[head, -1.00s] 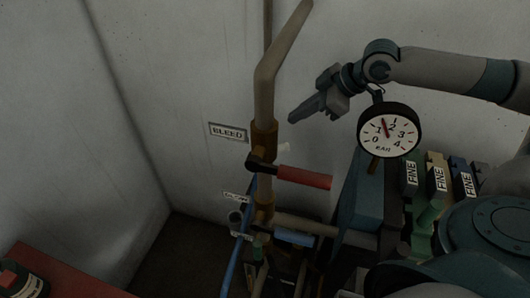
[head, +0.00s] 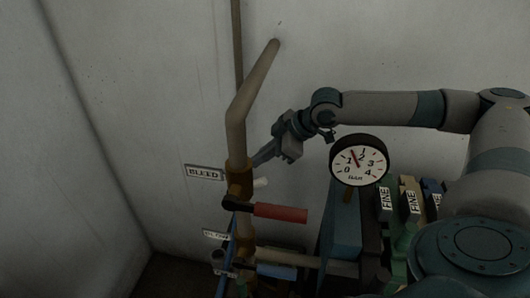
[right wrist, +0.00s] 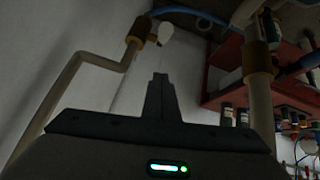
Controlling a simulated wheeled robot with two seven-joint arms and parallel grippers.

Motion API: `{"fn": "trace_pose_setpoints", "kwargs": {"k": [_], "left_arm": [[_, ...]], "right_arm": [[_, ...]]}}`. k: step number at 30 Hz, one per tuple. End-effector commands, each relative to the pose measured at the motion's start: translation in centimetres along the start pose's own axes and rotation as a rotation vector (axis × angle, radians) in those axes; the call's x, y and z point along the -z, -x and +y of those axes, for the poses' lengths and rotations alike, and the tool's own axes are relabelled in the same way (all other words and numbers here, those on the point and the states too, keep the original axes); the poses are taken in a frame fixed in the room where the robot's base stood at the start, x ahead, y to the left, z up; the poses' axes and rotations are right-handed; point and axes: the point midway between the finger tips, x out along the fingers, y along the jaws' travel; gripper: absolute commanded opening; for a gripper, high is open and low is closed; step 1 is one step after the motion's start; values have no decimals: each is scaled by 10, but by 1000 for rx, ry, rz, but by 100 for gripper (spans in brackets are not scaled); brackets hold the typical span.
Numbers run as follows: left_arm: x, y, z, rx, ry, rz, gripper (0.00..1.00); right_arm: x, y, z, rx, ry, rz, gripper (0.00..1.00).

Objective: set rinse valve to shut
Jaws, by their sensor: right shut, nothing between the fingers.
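No label reading "rinse" is legible. In the head view, a red-handled valve (head: 280,212) on the upright pipe has its lever pointing right, across the pipe. A white handle (head: 261,183) sticks out just above it, partly behind the brass fitting. The right wrist view shows a white handle (right wrist: 165,33) on a brass valve body (right wrist: 138,28), ahead and above the fingers. A blue handle (head: 276,271) sits lower, pointing right. My right gripper (head: 256,161) is shut and empty, its fingertips close to the upright pipe; contact cannot be told. My left gripper is out of view.
A BLEED sign (head: 204,173) is on the wall left of the pipe (head: 236,130). A lower sign (head: 216,236) is hard to read. A pressure gauge (head: 359,161) stands under my right forearm. The right wrist view shows a red shelf (right wrist: 225,62) and a second brass-fitted pipe (right wrist: 259,100).

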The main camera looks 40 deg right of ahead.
Motion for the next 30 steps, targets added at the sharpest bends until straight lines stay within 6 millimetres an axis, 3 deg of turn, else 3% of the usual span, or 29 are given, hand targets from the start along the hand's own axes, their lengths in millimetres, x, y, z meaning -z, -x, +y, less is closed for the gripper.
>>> {"fn": "trace_pose_setpoints", "kwargs": {"k": [11,20,30], "left_arm": [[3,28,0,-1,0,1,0],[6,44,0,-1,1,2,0],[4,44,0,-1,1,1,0]], "right_arm": [[0,-63,-1,3,1,-2,0],[-34,-70,0,1,0,-1,0],[-39,-72,0,0,1,1,0]]}}
